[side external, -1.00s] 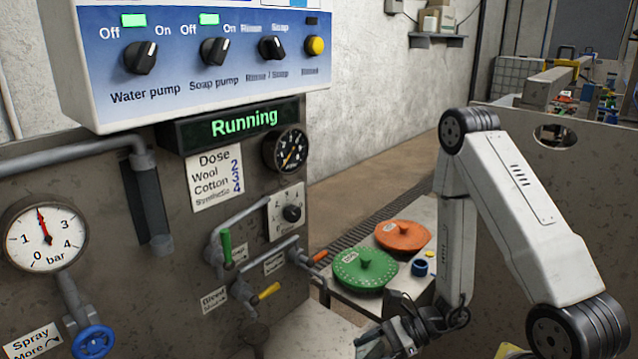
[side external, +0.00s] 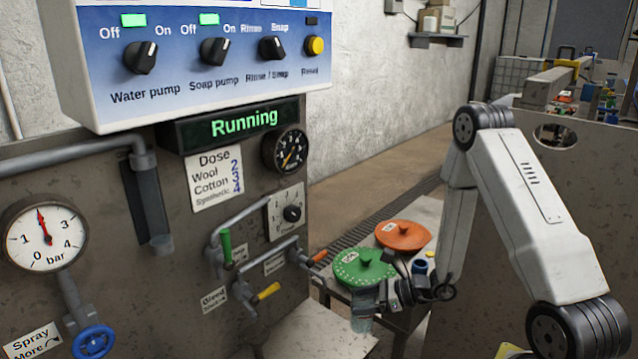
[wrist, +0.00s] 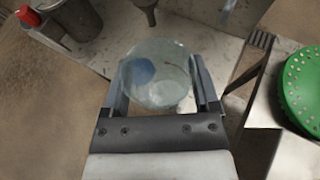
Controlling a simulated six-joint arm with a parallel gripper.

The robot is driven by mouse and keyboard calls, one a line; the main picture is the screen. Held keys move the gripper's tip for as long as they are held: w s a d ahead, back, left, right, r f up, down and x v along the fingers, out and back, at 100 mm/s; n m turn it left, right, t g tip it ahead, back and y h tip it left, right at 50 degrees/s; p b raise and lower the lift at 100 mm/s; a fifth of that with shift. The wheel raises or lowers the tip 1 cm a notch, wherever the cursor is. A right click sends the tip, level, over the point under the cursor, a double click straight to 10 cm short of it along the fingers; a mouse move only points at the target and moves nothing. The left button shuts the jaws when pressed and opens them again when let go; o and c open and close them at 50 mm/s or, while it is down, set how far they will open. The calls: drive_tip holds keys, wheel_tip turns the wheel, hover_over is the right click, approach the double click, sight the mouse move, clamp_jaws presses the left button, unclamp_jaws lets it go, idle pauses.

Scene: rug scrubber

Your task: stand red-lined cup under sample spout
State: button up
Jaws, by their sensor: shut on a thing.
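A clear cup (wrist: 160,75) is between the two fingers of my gripper (wrist: 158,92) in the wrist view, seen from above with its round mouth open. In the side view the cup (side external: 362,320) hangs upright from my gripper (side external: 372,294), in front of the green lid and clear of any surface.
The machine panel carries pipes with a green handle (side external: 227,247), a yellow handle (side external: 268,291) and an orange handle (side external: 318,257). A green lid (side external: 350,268) and an orange lid (side external: 403,236) lie on a side table. A grey container (wrist: 76,18) stands at the wrist view's top left.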

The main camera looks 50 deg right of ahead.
drive_tip(key=w+d+f, duration=0.2)
drive_tip(key=w+f, duration=0.7)
drive_tip(key=w, duration=0.4)
drive_tip(key=shift+d+f, duration=0.15)
drive_tip(key=shift+w+f, duration=0.15)
drive_tip(key=shift+f, duration=0.8)
drive_tip(key=shift+w+f, duration=0.1)
drive_tip(key=shift+f, duration=0.8)
drive_tip(key=o, duration=1.1)
drive_tip(key=shift+f, duration=0.1)
